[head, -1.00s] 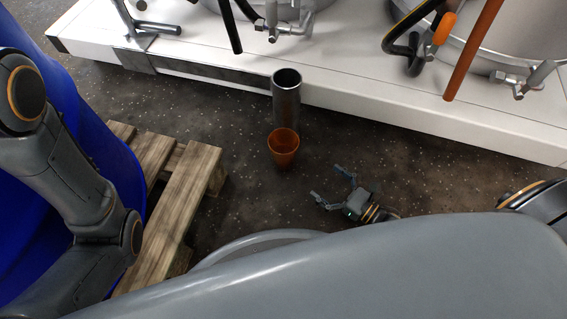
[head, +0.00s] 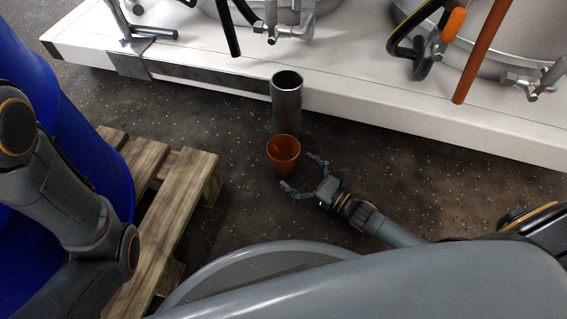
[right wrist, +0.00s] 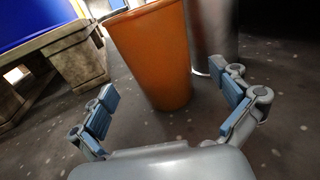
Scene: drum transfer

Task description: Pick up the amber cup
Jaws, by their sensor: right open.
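The amber cup (head: 283,157) stands upright in front of a grey metal cylinder (head: 286,103) in the head view. My right gripper (head: 301,174) is open, its fingertips at the near right side of the cup. In the right wrist view the cup (right wrist: 156,58) rises just ahead of the two spread fingers (right wrist: 172,98), with nothing between them and the cup. Whether a fingertip touches the cup I cannot tell. My left arm shows at the left of the head view, but its gripper is out of view.
A wooden pallet (head: 180,205) with blue drums (head: 95,130) stands at the left. A white platform (head: 400,95) with metal vessels and hoses runs across the back. Dark speckled floor (head: 400,160) is clear on the right.

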